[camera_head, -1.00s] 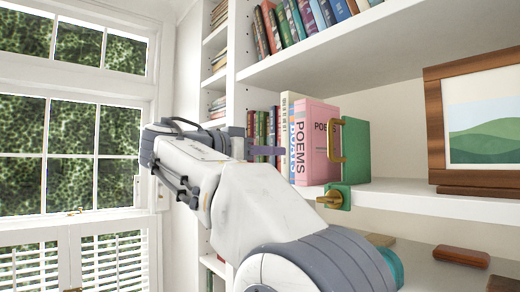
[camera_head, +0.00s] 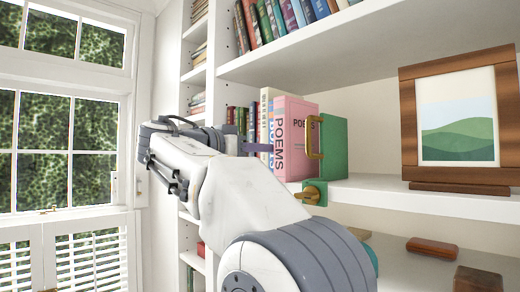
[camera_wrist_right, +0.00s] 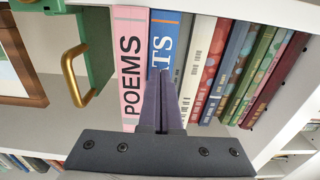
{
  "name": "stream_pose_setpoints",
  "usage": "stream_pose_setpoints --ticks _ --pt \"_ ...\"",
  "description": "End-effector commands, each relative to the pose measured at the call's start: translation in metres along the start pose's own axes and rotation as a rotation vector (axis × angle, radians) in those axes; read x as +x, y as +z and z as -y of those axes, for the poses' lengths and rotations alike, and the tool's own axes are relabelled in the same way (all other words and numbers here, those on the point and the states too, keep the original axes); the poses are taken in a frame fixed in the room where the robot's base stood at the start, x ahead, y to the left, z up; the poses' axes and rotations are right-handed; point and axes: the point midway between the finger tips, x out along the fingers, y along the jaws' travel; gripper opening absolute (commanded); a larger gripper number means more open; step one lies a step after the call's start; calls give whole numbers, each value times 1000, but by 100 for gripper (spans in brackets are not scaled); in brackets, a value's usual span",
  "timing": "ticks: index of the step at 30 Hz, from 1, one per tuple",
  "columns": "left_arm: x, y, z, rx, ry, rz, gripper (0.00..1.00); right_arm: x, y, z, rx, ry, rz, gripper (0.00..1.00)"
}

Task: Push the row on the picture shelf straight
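A row of books stands upright on the middle shelf (camera_head: 420,201). The pink POEMS book (camera_head: 298,115) is at its right end; its spine also shows in the wrist view (camera_wrist_right: 130,65). A blue-spined book (camera_wrist_right: 161,40) stands beside it, then several others. A green bookend (camera_head: 334,150) with a brass handle (camera_head: 314,137) stands against the pink book's right side. My right gripper (camera_head: 268,147) is shut and empty, its fingers pointing at the spines. In the wrist view its tips (camera_wrist_right: 161,78) overlap the blue spine; I cannot tell whether they touch. My left gripper is not in view.
A framed landscape picture (camera_head: 408,128) stands on the shelf at right. A brass knob on a green clamp (camera_head: 312,193) sits at the shelf edge. More books (camera_head: 285,18) fill the shelf above. Brown blocks (camera_head: 432,246) lie below. A window (camera_head: 65,125) is at left.

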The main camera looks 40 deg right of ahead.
Motion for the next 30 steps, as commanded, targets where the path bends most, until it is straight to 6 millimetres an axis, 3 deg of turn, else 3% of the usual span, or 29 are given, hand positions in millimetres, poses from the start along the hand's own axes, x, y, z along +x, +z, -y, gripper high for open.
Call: stream_pose_setpoints --ticks 30 --pt "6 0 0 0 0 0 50 24 0 0 0 0 0 0"
